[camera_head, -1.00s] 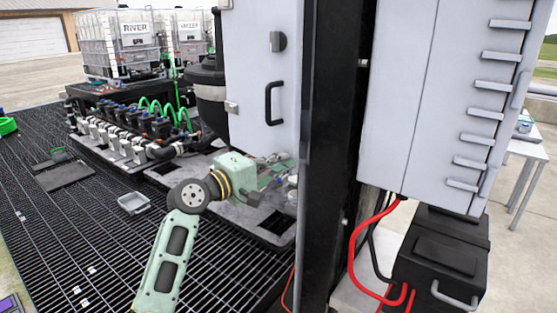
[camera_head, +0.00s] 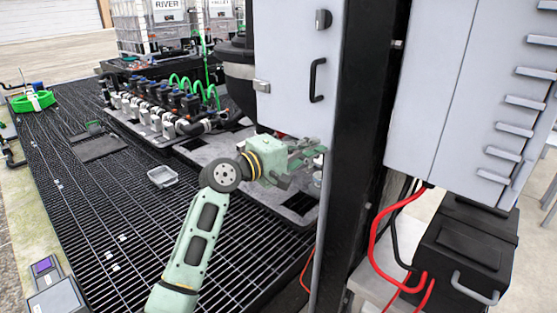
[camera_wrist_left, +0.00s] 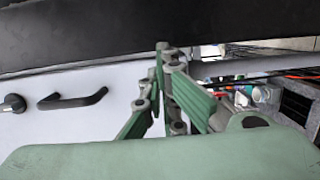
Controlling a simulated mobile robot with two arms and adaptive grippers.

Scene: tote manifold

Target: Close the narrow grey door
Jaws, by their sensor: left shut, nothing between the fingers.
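The narrow grey door (camera_head: 290,75) is a pale grey panel with a black bar handle (camera_head: 317,80) and a dark round knob (camera_head: 323,19). It stands left of a black post in the head view. In the left wrist view the door (camera_wrist_left: 90,88) fills the left side, with its handle (camera_wrist_left: 72,101) level. My left gripper (camera_head: 318,150) is below the handle, by the door's lower part. In the wrist view its fingers (camera_wrist_left: 163,47) are together and empty near the door's edge. I cannot tell whether they touch it. My right gripper is not in view.
A black post (camera_head: 365,130) stands right of the door. A grey cabinet (camera_head: 425,90) and a black box with red cables (camera_head: 465,250) are further right. A pipe manifold (camera_head: 150,105) and a small clear tray (camera_head: 162,176) are on the left. Dark grating (camera_head: 110,220) covers the floor.

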